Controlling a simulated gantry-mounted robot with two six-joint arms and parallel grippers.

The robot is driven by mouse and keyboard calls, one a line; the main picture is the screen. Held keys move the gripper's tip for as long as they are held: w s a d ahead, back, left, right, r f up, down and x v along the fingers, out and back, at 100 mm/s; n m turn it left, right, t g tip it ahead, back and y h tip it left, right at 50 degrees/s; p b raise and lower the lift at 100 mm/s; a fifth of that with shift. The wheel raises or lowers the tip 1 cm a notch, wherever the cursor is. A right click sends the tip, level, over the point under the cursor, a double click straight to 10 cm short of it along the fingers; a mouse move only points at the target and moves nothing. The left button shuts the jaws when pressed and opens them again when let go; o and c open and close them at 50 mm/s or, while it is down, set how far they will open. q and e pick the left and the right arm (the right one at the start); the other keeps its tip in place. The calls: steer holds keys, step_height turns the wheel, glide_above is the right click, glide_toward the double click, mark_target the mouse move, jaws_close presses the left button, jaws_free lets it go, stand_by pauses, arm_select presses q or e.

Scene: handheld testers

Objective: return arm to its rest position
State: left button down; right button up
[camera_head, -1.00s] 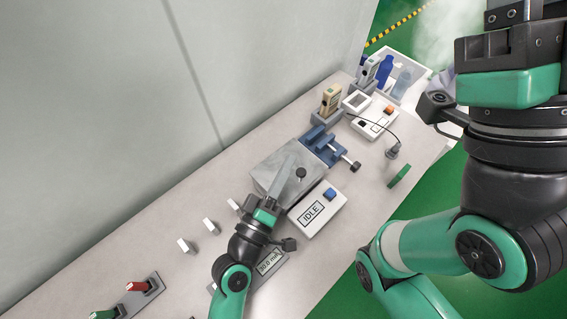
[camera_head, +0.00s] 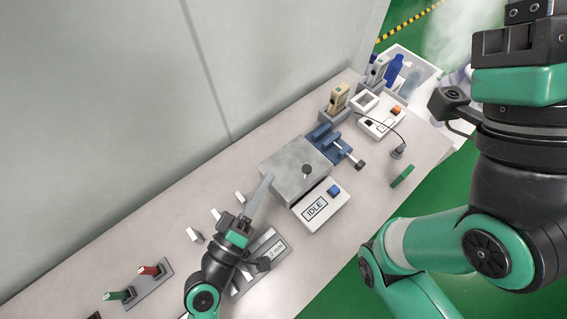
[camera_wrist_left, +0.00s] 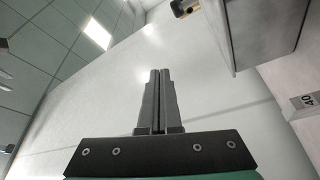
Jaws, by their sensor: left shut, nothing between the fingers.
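My left gripper (camera_head: 268,180) is in the head view, coming from the bottom over the bench. Its two fingers lie together, shut and empty, and point up and right toward the near-left edge of a grey metal box (camera_head: 290,172). In the left wrist view the same shut fingers (camera_wrist_left: 160,74) point at a pale wall with nothing between them. My right arm fills the right side of the head view. Its gripper body (camera_head: 520,45) is at the top right, and its fingertips are cut off by the frame.
A white IDLE tester (camera_head: 321,206) and a display unit (camera_head: 262,262) sit close to my left arm. A blue vise (camera_head: 330,143), a white tester (camera_head: 380,118) and bottles (camera_head: 393,70) stand farther back. Red and green handled switches (camera_head: 150,271) are at the lower left.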

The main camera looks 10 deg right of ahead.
arm_select(q)
steer(key=shift+s+a+f, duration=0.2)
steer(key=shift+a, duration=0.2)
steer(key=shift+s+a+f, duration=0.15)
steer(key=shift+s+a, duration=0.05)
steer(key=shift+a, duration=0.15)
steer(key=shift+r, duration=0.1)
